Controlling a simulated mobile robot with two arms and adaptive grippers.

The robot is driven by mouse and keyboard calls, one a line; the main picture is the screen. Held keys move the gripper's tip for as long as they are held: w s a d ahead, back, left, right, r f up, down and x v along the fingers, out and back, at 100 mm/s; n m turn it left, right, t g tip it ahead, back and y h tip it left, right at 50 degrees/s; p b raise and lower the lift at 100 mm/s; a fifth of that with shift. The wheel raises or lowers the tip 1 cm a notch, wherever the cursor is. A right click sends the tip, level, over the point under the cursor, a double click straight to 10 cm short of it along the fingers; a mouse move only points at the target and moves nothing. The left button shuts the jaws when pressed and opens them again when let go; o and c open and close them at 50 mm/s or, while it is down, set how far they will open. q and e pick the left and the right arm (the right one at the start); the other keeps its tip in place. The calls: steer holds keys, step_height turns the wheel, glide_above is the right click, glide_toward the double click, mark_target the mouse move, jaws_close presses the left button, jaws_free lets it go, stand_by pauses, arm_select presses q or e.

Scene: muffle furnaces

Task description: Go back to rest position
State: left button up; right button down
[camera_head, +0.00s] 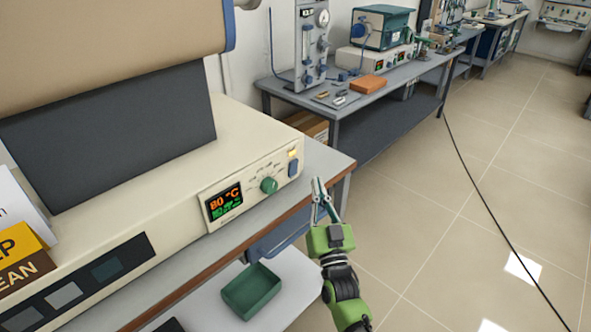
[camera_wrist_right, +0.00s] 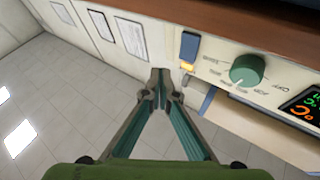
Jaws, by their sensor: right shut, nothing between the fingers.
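My right gripper (camera_head: 321,188) is shut with nothing between its fingers. In the right wrist view the fingertips (camera_wrist_right: 159,73) meet in the middle, apart from the panel. The muffle furnace (camera_head: 150,190) stands on the bench at the left. Its panel has a lit display (camera_head: 224,203) reading 80 °C, a green knob (camera_head: 269,185) and a rocker switch (camera_head: 293,167). The knob (camera_wrist_right: 247,70) and switch (camera_wrist_right: 190,46) also show in the right wrist view. My left gripper is not in view.
The bench edge (camera_head: 335,172) runs close to my right gripper. A green tray (camera_head: 251,291) sits on the lower shelf. A second bench (camera_head: 407,73) with equipment stands behind. A black cable (camera_head: 490,217) crosses the floor, which is otherwise open at the right.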

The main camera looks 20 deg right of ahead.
steer(key=shift+s+d, duration=0.15)
steer(key=shift+s, duration=0.1)
